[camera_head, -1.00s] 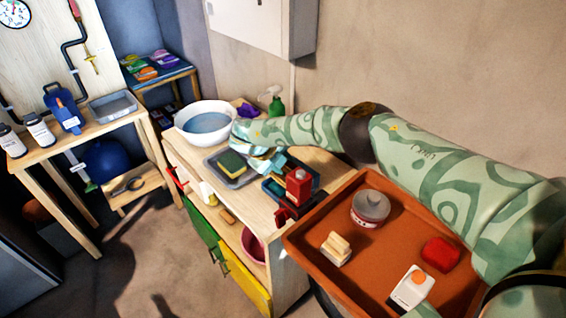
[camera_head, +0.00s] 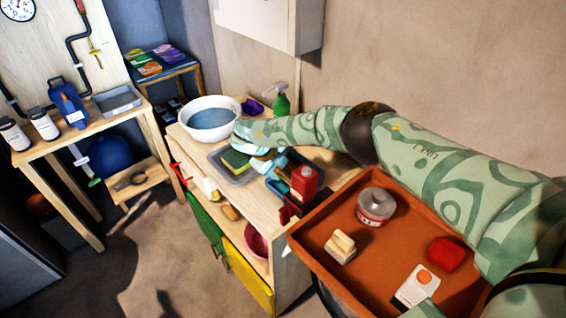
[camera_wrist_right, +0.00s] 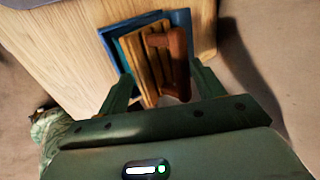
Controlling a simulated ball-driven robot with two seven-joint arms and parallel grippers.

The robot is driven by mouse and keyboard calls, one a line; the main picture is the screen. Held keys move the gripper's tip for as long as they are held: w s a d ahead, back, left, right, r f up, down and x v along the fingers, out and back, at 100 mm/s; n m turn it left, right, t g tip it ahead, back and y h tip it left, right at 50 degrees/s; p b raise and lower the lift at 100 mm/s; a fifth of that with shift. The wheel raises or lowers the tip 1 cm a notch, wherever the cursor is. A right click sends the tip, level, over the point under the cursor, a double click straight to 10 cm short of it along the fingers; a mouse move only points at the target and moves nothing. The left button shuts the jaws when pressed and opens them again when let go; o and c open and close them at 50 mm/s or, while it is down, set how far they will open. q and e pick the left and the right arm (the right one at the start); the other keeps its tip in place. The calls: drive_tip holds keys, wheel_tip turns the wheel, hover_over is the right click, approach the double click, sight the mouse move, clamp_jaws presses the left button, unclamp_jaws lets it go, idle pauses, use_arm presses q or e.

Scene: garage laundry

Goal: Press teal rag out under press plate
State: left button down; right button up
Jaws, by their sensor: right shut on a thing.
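The press plate (camera_wrist_right: 138,58) is a slatted wooden board with a reddish-brown handle (camera_wrist_right: 179,66), seen in the right wrist view. It sits over a blue tray (camera_wrist_right: 180,18) near the worktop edge. A teal strip (camera_wrist_right: 121,56), which may be the teal rag, shows at the plate's left edge; the plate hides what lies beneath. My right gripper (camera_wrist_right: 162,92) is shut on the press plate, with one finger on each side. In the head view my right gripper (camera_head: 272,165) is small and partly hidden among the things on the worktop. My left gripper is not in view.
A red bottle (camera_head: 304,183) stands close to the blue tray. A yellow-green sponge (camera_head: 236,160) lies on a grey tray beside a white basin (camera_head: 211,112). An orange-brown tray (camera_head: 318,247) with several items is in front. A green spray bottle (camera_head: 281,103) stands behind.

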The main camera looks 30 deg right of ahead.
drive_tip(key=shift+s+d+f, duration=0.1)
drive_tip(key=shift+s+f, duration=0.4)
drive_tip(key=shift+f, duration=0.3)
drive_tip(key=shift+c, duration=0.3)
drive_tip(key=shift+w+r, duration=0.35)
drive_tip(key=shift+r, duration=0.05)
drive_tip(key=shift+a+r+p, duration=0.3)
drive_tip(key=shift+a+p, duration=0.35)
drive_tip(key=shift+a, duration=0.1)
drive_tip(key=a, duration=0.1)
drive_tip(key=a+r+p, duration=0.1)
drive_tip(key=a, duration=0.1)
drive_tip(key=shift+s+a+r, duration=0.15)
drive_tip(key=shift+s+a, duration=0.05)
drive_tip(key=shift+a, duration=0.05)
drive_tip(key=shift+c, duration=0.9)
drive_tip(key=s+a+r+p, duration=0.1)
drive_tip(key=a+r, duration=0.1)
drive_tip(key=a, duration=0.3)
drive_tip(key=s+a+r+p, duration=0.1)
drive_tip(key=s+a+r, duration=0.1)
drive_tip(key=a, duration=0.4)
drive_tip(key=shift+s+a+r+p, duration=0.2)
drive_tip(key=shift+a+r+p, duration=0.1)
drive_tip(key=shift+r, duration=0.05)
drive_tip(key=v, duration=1.6)
drive_tip(key=shift+a+p, duration=0.15)
drive_tip(key=shift+p, duration=0.15)
